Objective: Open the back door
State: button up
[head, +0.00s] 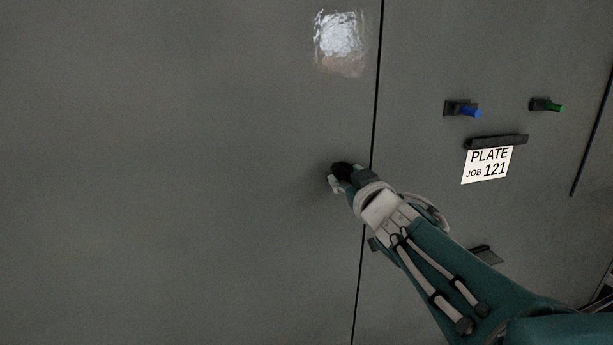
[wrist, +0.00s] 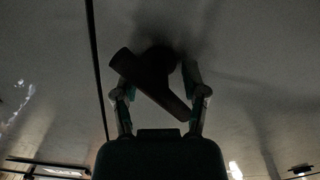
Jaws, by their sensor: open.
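The grey door (head: 180,170) fills the left of the head view and looks closed, flush along a dark vertical seam. A dark lever handle (wrist: 150,78) sits near the seam and slants from upper left to lower right in the wrist view. My gripper (wrist: 160,92) is open, with one finger on each side of the handle; I cannot tell whether they touch it. In the head view my gripper (head: 340,183) is at the door just left of the seam, and it and my arm mostly hide the handle.
Right of the seam, the panel carries a blue peg (head: 469,112), a green peg (head: 553,107) and a white "PLATE JOB 121" card (head: 487,165) under a dark clip (head: 497,142). A small dark ledge (head: 486,255) shows beside my arm. The door surface at left is bare.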

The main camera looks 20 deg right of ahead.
grip_shut()
dwell(1.4)
